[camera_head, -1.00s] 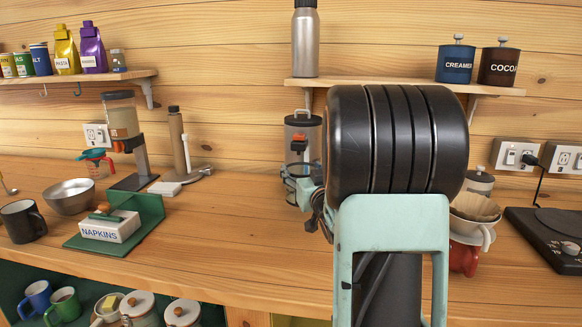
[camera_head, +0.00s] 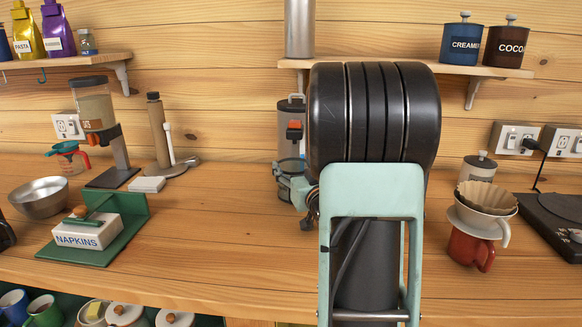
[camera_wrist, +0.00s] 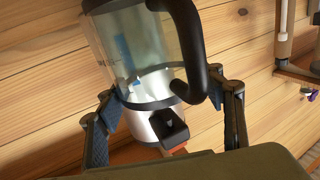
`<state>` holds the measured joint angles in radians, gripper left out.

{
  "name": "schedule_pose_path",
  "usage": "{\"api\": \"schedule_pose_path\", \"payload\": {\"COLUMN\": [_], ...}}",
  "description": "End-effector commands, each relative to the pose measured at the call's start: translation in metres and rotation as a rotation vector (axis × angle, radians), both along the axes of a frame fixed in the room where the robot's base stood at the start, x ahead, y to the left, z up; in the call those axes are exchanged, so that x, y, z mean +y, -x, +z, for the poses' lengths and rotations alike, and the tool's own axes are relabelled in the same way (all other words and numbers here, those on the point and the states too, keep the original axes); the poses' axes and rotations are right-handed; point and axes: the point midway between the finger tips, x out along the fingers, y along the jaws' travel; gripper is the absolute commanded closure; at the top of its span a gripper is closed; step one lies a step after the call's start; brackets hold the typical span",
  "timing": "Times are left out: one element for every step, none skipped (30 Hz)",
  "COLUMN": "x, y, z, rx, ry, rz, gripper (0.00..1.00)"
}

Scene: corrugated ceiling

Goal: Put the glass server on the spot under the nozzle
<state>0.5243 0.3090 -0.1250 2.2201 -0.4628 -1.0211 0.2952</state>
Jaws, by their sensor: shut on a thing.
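The glass server (camera_wrist: 130,45) is clear, with a dark rim and a black handle (camera_wrist: 188,40). In the wrist view it stands between the two fingers of my gripper (camera_wrist: 165,110), which is shut on it. In the head view my gripper (camera_head: 293,180) is around the server's glass (camera_head: 291,167), at the front of the dispenser (camera_head: 290,112) with an orange-red part. My arm partly hides both. The nozzle and the spot under it cannot be made out clearly, nor whether the server touches the counter.
A green napkin holder (camera_head: 100,257), a steel bowl (camera_head: 40,198) and a grain dispenser (camera_head: 103,130) stand to the left. A white dripper (camera_head: 484,222) over a red mug (camera_head: 470,250) stands to the right.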

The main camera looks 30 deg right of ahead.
Motion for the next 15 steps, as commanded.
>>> {"api": "schedule_pose_path", "payload": {"x": [-0.0003, -0.0003, -0.0003, -0.0002, -0.0002, -0.0002, -0.0002, -0.0002, -0.0001, -0.0001, -0.0001, 0.0, 0.0, 0.0, 0.0], "y": [-0.0002, -0.0002, -0.0002, -0.0004, -0.0004, -0.0004, -0.0004, -0.0004, -0.0003, -0.0003, -0.0003, -0.0003, -0.0003, -0.0003, -0.0003], "z": [0.0022, 0.0023, 0.0024, 0.0022, 0.0016, 0.0003, -0.0008, -0.0016, -0.0028, -0.0017, -0.0016, -0.0016, -0.0016, -0.0016, -0.0016], "rx": [-0.004, -0.004, -0.004, -0.004, -0.004, -0.004, -0.004, -0.004, -0.001, -0.001, -0.001, -0.001, -0.001, -0.001, -0.001], "ry": [0.002, 0.002, 0.002, 0.002, 0.002, 0.002, 0.002, 0.002, 0.001, 0.001, 0.001, 0.0, 0.0, 0.0, 0.0], "rz": [0.0, 0.0, 0.0, 0.0, 0.0, 0.0, 0.0, 0.0, 0.0, 0.0, 0.0, 0.0, 0.0, 0.0, 0.0], "gripper": [0.89, 0.89, 0.89, 0.89, 0.89, 0.89, 0.89, 0.89, 0.37, 0.34, 0.3, 0.26, 0.23, 0.2, 0.2]}}
